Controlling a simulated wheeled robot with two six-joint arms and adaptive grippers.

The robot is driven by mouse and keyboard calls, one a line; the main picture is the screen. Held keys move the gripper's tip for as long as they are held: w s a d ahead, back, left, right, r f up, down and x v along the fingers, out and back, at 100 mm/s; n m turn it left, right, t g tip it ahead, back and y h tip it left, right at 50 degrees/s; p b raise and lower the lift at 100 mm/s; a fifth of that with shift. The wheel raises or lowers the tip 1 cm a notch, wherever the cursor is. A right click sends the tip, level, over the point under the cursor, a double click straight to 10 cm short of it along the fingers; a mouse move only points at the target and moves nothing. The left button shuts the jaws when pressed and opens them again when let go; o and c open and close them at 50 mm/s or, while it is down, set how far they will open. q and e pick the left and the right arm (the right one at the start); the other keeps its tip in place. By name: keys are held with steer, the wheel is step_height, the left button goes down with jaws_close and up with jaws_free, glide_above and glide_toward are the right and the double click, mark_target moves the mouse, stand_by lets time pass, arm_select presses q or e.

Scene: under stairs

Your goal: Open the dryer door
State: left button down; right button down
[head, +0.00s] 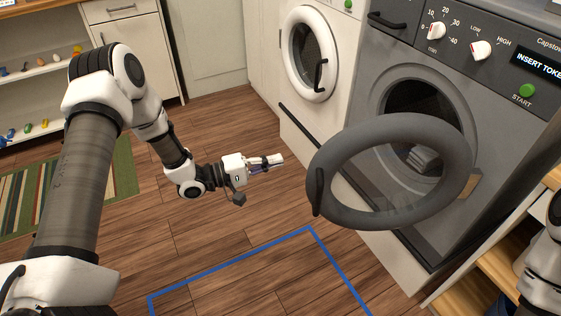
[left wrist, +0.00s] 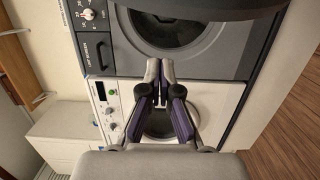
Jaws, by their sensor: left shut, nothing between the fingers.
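The dryer is the dark grey machine (head: 375,98) on the right in the head view. Its round grey door (head: 337,147) stands wide open, swung out from the front, with a black handle (head: 318,192) on its left rim. The drum opening (head: 440,110) is exposed. My left gripper (head: 277,160) is shut and empty, a little left of the door and apart from the handle. In the left wrist view my shut fingers (left wrist: 160,75) point at the machine fronts, and the dryer (left wrist: 105,45) appears sideways. My right gripper is not visible.
A white washer (head: 272,50) with its round door (head: 292,60) closed stands left of the dryer. A low shelf (head: 40,90) and a striped rug (head: 125,165) are at the left. A wooden shelf (head: 470,275) is at the lower right. The wooden floor has blue tape (head: 225,262).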

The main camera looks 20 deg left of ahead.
arm_select(q)
steer(key=w+d, duration=0.1)
steer(key=d, duration=0.6)
steer(key=shift+w+d, duration=0.2)
steer(key=shift+w, duration=0.15)
steer(key=shift+f, duration=0.1)
